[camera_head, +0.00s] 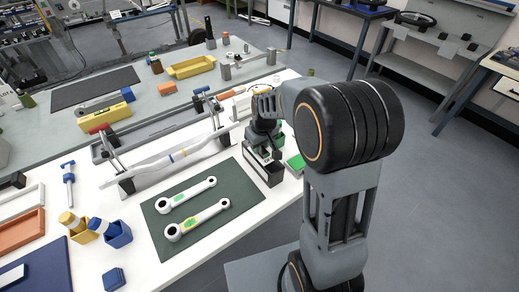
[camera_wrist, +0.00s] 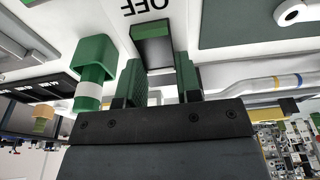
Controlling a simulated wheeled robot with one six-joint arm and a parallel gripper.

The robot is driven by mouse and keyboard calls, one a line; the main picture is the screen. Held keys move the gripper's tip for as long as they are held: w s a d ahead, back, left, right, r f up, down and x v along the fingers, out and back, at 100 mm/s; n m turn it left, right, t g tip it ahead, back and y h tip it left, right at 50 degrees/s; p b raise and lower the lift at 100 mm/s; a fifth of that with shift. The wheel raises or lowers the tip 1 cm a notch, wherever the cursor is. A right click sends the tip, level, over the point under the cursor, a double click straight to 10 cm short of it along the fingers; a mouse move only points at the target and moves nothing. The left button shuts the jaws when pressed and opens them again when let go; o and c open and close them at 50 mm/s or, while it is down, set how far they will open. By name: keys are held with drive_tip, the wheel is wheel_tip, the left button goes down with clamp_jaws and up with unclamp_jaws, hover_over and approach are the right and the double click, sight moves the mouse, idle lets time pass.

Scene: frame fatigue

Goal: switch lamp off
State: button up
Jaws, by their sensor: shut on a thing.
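A dark green block (camera_wrist: 152,45), which I take to be the lamp's switch, stands by the printed word OFF (camera_wrist: 146,6) on a white surface in the wrist view. The letters show upside down. My gripper (camera_wrist: 157,75) has its two green-padded fingers on either side of this block and is shut on it. In the head view my gripper (camera_head: 265,150) reaches down over the far right part of the white bench, by a black box (camera_head: 263,174). The switch is hidden there behind the gripper. I cannot make out a lamp or its light.
A green piece with a white band (camera_wrist: 92,75) stands close beside the fingers. Open floor lies to the right.

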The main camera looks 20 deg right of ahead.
drive_tip(key=shift+s+f+t+b, duration=0.1)
drive_tip(key=shift+t+b, duration=0.4)
drive_tip(key=shift+b, duration=0.2)
drive_tip(key=shift+r, duration=0.25)
drive_tip(key=o, duration=0.9)
drive_tip(key=v, duration=1.3)
drive_tip(key=shift+s+d+r+p, duration=0.25)
drive_tip(key=shift+d+r+p, duration=0.05)
drive_tip(key=shift+r+p, duration=0.1)
drive_tip(key=shift+f, duration=0.1)
